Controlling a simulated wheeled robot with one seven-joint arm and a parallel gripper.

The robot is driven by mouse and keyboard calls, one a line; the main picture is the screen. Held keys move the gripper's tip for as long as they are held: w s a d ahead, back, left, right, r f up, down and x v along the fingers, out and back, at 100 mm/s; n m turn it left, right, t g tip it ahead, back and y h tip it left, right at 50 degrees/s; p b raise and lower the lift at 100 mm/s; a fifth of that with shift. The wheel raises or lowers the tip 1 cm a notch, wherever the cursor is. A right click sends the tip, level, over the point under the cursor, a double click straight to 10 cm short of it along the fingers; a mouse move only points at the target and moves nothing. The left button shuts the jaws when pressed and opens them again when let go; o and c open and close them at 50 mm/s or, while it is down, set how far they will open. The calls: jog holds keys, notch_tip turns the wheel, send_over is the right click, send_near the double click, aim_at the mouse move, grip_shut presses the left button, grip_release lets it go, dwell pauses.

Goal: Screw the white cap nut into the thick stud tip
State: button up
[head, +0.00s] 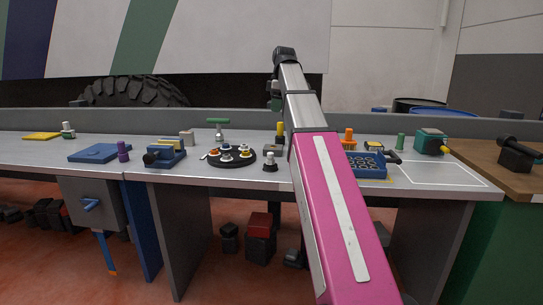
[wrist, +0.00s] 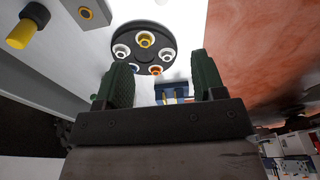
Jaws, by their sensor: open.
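A round black tray (head: 232,163) on the bench holds several small cap nuts with white, orange and blue colouring. In the wrist view the black tray (wrist: 144,27) shows ring-like nuts, including a white one (wrist: 121,51) at its left and another pale one (wrist: 168,56) at its right. I cannot tell for sure which is the white cap nut. My gripper (wrist: 165,82) is open and empty, its green-padded fingers apart, with the tray beyond them. In the head view it is mostly hidden by my arm. I cannot identify the thick stud tip.
Left of the tray is a blue vise-like block (head: 165,156); right of it stands a small grey-and-dark piece (head: 270,162). A blue perforated box (head: 369,168) and a teal machine (head: 431,141) are further right. A white-outlined bench area (head: 440,174) is clear.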

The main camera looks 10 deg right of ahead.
aim_at(271, 153)
jog(key=a+f+y, duration=0.1)
jog(key=f, duration=0.6)
jog(key=a+f+y, duration=0.1)
jog(key=f, duration=0.6)
jog(key=w+a+f+y, duration=0.1)
jog(key=f, duration=0.6)
jog(key=shift+a+f+t, duration=0.1)
jog(key=shift+f+t, duration=0.2)
jog(key=shift+t, duration=0.1)
jog(key=shift+c, duration=0.3)
jog(key=c, duration=1)
jog(key=shift+m+t, duration=0.4)
jog(key=shift+m, duration=0.5)
jog(key=shift+m+t, duration=0.3)
jog(key=shift+m, duration=0.5)
jog(key=shift+h, duration=0.3)
